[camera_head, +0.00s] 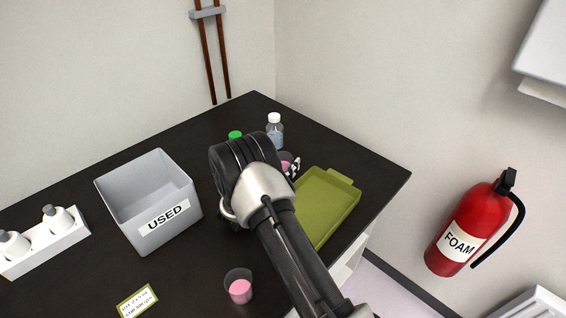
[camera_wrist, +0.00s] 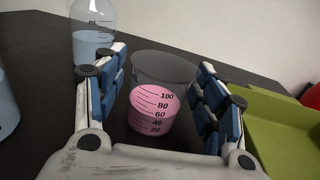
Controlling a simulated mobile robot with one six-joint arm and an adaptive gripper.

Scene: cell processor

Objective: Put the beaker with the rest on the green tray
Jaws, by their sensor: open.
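A clear beaker with pink liquid (camera_wrist: 155,105) and a printed scale stands upright on the black bench, between the fingers of my gripper (camera_wrist: 162,66) in the wrist view. The fingers are open, one on each side, with gaps to the glass. In the head view my gripper (camera_head: 291,165) hides most of this beaker (camera_head: 284,158). The green tray (camera_head: 340,187) lies just right of it and also shows in the wrist view (camera_wrist: 285,148). Its visible part is bare. A second beaker with pink liquid (camera_head: 239,287) stands on the front of the bench.
A clear bottle with a white cap (camera_head: 275,132) and a green-capped container (camera_head: 235,135) stand behind my gripper. A grey box marked USED (camera_head: 190,208) and a white rack (camera_head: 50,246) with white bottles are at left. A label card (camera_head: 137,301) lies in front.

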